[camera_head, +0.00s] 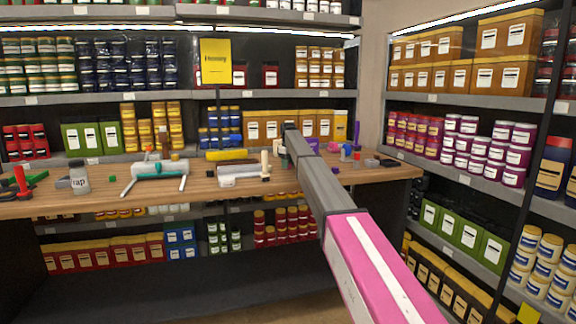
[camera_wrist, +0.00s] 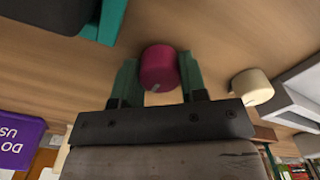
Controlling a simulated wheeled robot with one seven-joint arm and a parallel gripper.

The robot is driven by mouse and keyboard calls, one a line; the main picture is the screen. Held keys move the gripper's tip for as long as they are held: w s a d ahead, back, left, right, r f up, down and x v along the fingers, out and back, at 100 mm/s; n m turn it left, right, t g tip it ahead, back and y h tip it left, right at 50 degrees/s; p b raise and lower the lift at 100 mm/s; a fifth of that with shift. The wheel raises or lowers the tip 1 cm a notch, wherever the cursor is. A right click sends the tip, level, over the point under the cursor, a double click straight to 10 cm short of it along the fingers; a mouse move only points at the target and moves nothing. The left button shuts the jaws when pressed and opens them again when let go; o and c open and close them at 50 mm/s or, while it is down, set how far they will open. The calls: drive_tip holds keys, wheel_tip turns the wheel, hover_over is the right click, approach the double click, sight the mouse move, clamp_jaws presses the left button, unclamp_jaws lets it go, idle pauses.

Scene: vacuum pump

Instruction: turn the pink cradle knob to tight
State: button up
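The pink cradle knob (camera_wrist: 158,66) is a short dark-pink cylinder in the wrist view, with a small pale mark on its near edge. My gripper (camera_wrist: 158,78) has one green finger on each side of it, and both fingers appear to touch its sides. In the head view my arm reaches over the workbench and hides the knob and the fingertips. The cradle's body cannot be made out clearly. Whether the knob is tight cannot be told.
A cream knob (camera_wrist: 252,87) stands right of my gripper, beside a pale grey block (camera_wrist: 300,92). A teal part (camera_wrist: 104,18) is at upper left and a purple box (camera_wrist: 20,143) at lower left.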

drive_tip(key=shift+m, duration=0.4)
drive_tip(key=m, duration=0.3)
drive_tip(key=shift+m, duration=0.4)
drive_tip(key=m, duration=0.8)
drive_tip(key=shift+m, duration=2.4)
drive_tip(key=o, duration=0.9)
